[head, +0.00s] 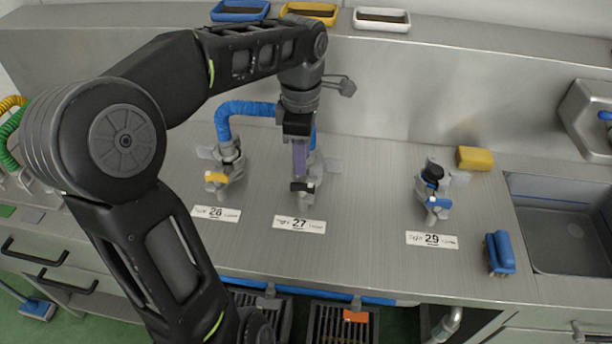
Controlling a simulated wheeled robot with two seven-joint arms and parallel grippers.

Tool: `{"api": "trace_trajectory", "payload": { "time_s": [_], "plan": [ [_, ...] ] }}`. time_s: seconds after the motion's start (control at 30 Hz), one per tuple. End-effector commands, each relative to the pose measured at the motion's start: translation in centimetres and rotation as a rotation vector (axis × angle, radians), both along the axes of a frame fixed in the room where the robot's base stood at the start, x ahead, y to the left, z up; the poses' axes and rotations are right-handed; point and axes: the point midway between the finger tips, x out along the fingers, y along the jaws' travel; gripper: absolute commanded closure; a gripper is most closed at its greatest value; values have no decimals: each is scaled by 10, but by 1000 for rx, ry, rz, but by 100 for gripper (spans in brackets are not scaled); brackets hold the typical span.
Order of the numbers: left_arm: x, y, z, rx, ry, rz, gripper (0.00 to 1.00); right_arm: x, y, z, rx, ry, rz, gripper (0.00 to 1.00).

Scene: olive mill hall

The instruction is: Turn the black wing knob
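The black wing knob (300,187) sits low on the front of a grey metal fitting at the label 27 (299,224), on the steel counter. My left gripper (299,152) points down right behind and above the knob, over the same fitting. A purple part shows at its lower end, and I cannot tell whether it belongs to the gripper or the fitting. The fingers are too small and overlapped to show whether they are open, or whether they touch anything. My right gripper is not in view.
Similar fittings stand at both sides: a yellow wing knob (216,177) by label 28, and a blue wing knob (438,203) by label 29. A blue hose (240,108) arches behind. A yellow sponge (474,158), a blue brush (499,253) and a sink (570,235) are at right.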

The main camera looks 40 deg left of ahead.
Motion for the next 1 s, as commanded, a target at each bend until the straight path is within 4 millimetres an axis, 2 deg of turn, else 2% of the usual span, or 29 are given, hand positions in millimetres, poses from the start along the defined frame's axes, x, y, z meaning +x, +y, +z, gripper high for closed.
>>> {"api": "trace_trajectory", "payload": {
  "time_s": [0.27,0.5,0.7,1.0],
  "plan": [
    [0,0,-15,-1,3,0,69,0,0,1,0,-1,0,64],
    [-1,-1,-52,-2,5,-2,69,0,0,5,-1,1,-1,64],
    [0,-1,-74,-1,3,-1,69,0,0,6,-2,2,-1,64],
    [0,0,-79,0,0,-1,69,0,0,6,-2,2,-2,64]
  ]
}}
